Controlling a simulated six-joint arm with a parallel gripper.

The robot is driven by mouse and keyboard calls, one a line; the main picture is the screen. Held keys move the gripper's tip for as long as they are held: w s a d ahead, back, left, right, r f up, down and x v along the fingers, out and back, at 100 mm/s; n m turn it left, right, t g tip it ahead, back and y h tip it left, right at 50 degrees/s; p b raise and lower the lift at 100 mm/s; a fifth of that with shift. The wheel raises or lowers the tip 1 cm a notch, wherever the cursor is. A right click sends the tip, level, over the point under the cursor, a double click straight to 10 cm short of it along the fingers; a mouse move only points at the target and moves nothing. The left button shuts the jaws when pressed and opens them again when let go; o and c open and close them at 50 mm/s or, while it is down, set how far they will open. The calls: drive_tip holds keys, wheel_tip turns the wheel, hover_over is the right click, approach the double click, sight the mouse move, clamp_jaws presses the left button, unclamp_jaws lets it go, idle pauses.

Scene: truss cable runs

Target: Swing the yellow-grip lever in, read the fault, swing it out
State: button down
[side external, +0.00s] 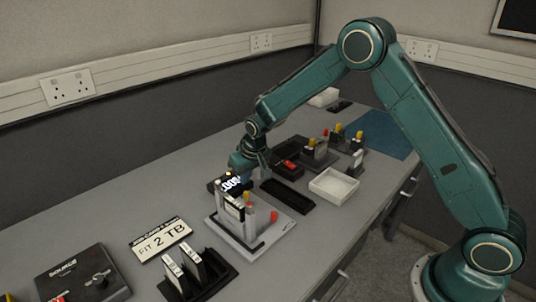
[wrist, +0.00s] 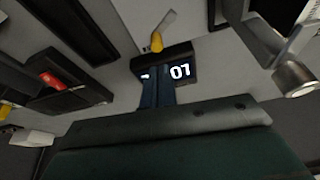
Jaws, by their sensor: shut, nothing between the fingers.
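My gripper (side external: 243,163) is low over the bench beside a small dark display box (side external: 230,184) with lit white characters. In the wrist view my gripper (wrist: 157,80) has its fingers together and empty, in front of the display (wrist: 176,70). The display shows "07" at its right; my fingers hide part of its middle, and a short lit dash shows at its left. A yellow grip (wrist: 156,41) shows just beyond my fingertips; I cannot tell whether they touch. The lever's arm is mostly hidden.
A light stand (side external: 250,235) with upright parts and a red knob is just in front. A black tray (side external: 288,195) and white tray (side external: 334,185) lie to the right.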

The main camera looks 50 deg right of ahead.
drive_tip(key=shift+x, duration=2.5)
drive_tip(key=shift+s+d+m+h, duration=0.25)
drive_tip(key=shift+m+h, duration=0.05)
drive_tip(key=shift+m, duration=0.6)
drive_tip(key=m, duration=0.2)
drive_tip(key=s+m+h, duration=0.1)
drive_tip(key=m, duration=0.1)
drive_tip(key=shift+s+d+g, duration=0.2)
drive_tip(key=shift+d+g, duration=0.1)
drive_tip(key=shift+d, duration=0.1)
drive_tip(key=s+m, duration=0.1)
drive_tip(key=m, duration=0.1)
drive_tip(key=s+m+g+h, duration=0.1)
drive_tip(key=m, duration=0.2)
drive_tip(key=shift+s+d, duration=0.1)
drive_tip(key=shift+s, duration=0.35)
drive_tip(key=shift+s+d, duration=0.1)
drive_tip(key=shift+d, duration=0.05)
drive_tip(key=shift+s+d, duration=0.4)
drive_tip(key=shift+d, duration=0.05)
